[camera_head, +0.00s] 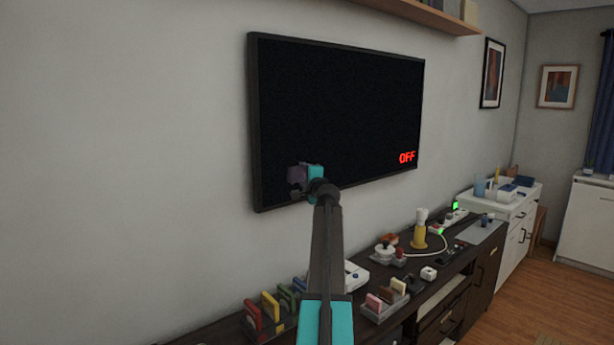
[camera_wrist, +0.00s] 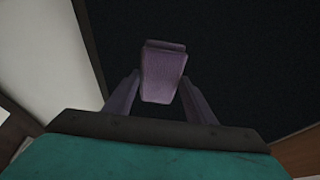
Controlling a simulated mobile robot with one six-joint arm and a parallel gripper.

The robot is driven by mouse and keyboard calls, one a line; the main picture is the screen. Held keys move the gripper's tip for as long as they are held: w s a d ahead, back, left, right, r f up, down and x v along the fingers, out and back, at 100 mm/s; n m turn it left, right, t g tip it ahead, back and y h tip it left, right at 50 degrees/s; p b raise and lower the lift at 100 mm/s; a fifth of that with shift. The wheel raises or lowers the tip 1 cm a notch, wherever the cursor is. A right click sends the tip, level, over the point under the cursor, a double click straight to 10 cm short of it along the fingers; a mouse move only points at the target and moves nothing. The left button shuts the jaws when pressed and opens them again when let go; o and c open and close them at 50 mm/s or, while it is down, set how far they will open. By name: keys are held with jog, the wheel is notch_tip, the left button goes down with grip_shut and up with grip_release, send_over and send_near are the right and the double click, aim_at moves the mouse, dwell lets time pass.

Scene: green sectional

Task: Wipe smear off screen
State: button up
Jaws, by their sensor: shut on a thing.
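A wall-mounted black screen (camera_head: 340,110) fills the middle of the head view, with red "OFF" lettering at its lower right. It also fills most of the wrist view (camera_wrist: 240,60). My gripper (camera_head: 297,180) is at the screen's lower left corner. In the wrist view my gripper (camera_wrist: 162,95) is shut on a purple cloth-like block (camera_wrist: 163,72), held in front of the dark screen. I cannot tell whether the block touches the screen. No smear can be made out; part of the lower left is hidden behind my gripper and arm.
A dark cabinet (camera_head: 483,275) below the screen holds coloured upright items (camera_head: 270,307), a yellow bottle-like object (camera_head: 420,236) and a grey tray (camera_head: 383,308). A wooden shelf (camera_head: 425,14) hangs above. The wall left of the screen is bare.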

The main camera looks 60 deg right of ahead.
aim_at(295, 176)
dwell(0.3)
jog(key=shift+w+a+p, duration=0.3)
jog(key=shift+w+a, duration=0.05)
jog(key=shift+a, duration=0.5)
jog(key=shift+w+a+p, duration=0.3)
jog(key=shift+w+a, duration=0.05)
jog(key=shift+a, duration=0.5)
jog(key=s+a+b, duration=0.1)
jog(key=s+a, duration=0.1)
jog(key=s, duration=0.3)
jog(key=shift+s, duration=0.35)
jog(key=shift+s+a+b, duration=0.2)
jog(key=shift+s+b, duration=0.1)
jog(key=shift+s, duration=0.4)
jog(key=shift+s+a+b, duration=0.2)
jog(key=shift+s+b, duration=0.1)
jog(key=shift+s, duration=0.4)
